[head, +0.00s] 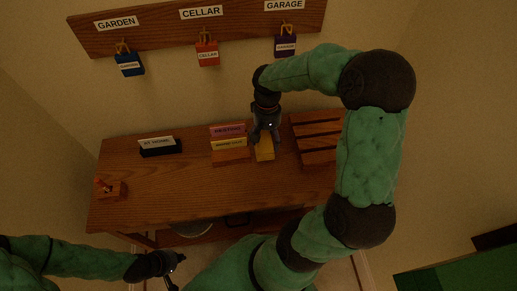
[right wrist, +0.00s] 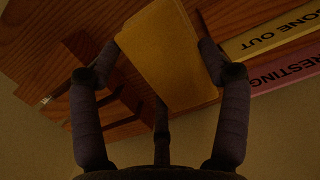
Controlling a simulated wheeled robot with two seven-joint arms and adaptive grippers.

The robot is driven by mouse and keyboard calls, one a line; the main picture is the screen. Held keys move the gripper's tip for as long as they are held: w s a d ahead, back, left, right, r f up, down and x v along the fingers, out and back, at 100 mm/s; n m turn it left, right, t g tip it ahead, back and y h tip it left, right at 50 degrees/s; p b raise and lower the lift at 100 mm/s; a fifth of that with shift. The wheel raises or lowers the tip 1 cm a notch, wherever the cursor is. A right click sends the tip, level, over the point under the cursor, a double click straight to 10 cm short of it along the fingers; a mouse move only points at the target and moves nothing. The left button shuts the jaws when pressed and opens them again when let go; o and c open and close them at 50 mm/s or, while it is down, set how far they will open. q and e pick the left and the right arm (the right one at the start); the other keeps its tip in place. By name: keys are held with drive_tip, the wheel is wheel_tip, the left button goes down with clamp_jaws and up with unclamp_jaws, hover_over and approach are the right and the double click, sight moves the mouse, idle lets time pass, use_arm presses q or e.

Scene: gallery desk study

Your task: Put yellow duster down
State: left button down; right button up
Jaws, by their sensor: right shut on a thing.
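The yellow duster (head: 265,150) is at the desk's back, between the card holder and the slatted wooden rack. My right gripper (head: 264,138) reaches down over it from above. In the right wrist view the duster (right wrist: 165,50) is a yellow block between the two fingers of my right gripper (right wrist: 160,70), which is shut on it. Whether its underside touches the desk (head: 190,185) I cannot tell. My left gripper (head: 172,262) is low at the left, in front of the desk and away from it; its fingers are too small and dark to read.
A wooden holder (head: 231,157) with pink and yellow cards stands close left of the duster. The slatted rack (head: 317,143) is on its right. A black card stand (head: 160,152) and a small wooden block (head: 110,188) stand further left. The desk's front middle is clear.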

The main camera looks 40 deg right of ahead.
wheel_tip(320, 180, down, 7)
drive_tip(key=shift+r+b, duration=0.2)
drive_tip(key=shift+b, duration=0.8)
drive_tip(key=shift+f, duration=0.15)
drive_tip(key=o, duration=1)
